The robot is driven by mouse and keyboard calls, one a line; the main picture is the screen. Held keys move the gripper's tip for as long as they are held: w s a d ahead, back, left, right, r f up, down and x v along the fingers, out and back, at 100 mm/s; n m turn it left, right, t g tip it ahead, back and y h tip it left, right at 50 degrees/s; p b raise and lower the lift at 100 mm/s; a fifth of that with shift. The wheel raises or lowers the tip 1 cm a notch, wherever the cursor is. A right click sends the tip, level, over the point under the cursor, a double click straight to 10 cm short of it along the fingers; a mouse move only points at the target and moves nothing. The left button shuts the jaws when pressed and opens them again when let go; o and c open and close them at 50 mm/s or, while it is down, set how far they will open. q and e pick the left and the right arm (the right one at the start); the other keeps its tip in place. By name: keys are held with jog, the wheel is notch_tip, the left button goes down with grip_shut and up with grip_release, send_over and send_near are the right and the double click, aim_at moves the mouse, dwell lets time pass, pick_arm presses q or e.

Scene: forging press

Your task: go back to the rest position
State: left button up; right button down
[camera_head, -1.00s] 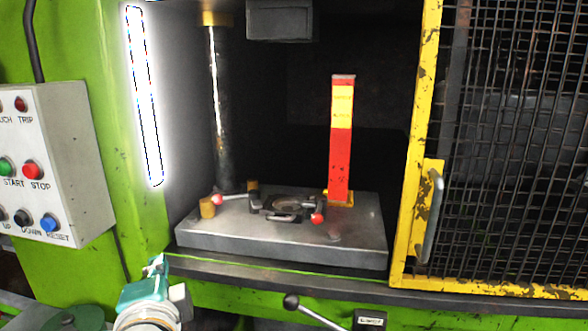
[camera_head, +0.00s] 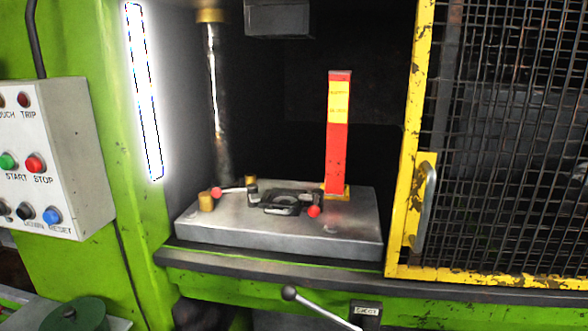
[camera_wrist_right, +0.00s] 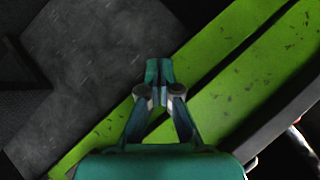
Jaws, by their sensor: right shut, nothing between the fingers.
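My right gripper (camera_wrist_right: 158,72) shows in the right wrist view. Its teal fingers are together at the tips and nothing is between them. Behind it are a bright green painted band and a dark grey surface, and the fingers appear clear of both. In the head view neither gripper shows. My left gripper is in no view.
The press opening holds a grey bed plate (camera_head: 290,238) with a clamp fixture (camera_head: 290,202) and a red and yellow post (camera_head: 337,130). A yellow mesh guard (camera_head: 411,150) stands at right, a control box (camera_head: 60,160) at left. A black-knobbed lever (camera_head: 318,309) sticks out below the bed.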

jog(key=s+d+f+n+g, duration=0.2)
jog(key=s+d+f+g, duration=0.15)
jog(key=d+f, duration=0.65)
jog(key=s+d+f+n+g, duration=0.1)
jog(key=s+d+f+g, duration=0.2)
jog(key=s+f, duration=0.5)
jog(key=s+d+f+n+g, duration=0.1)
jog(key=s+d+f+g, duration=0.3)
jog(key=s+f, duration=0.4)
jog(key=s, duration=0.6)
jog(key=shift+s+d+f+n+y, duration=0.15)
jog(key=shift+s+d+n+y, duration=0.1)
jog(key=shift+s+n+y, duration=0.05)
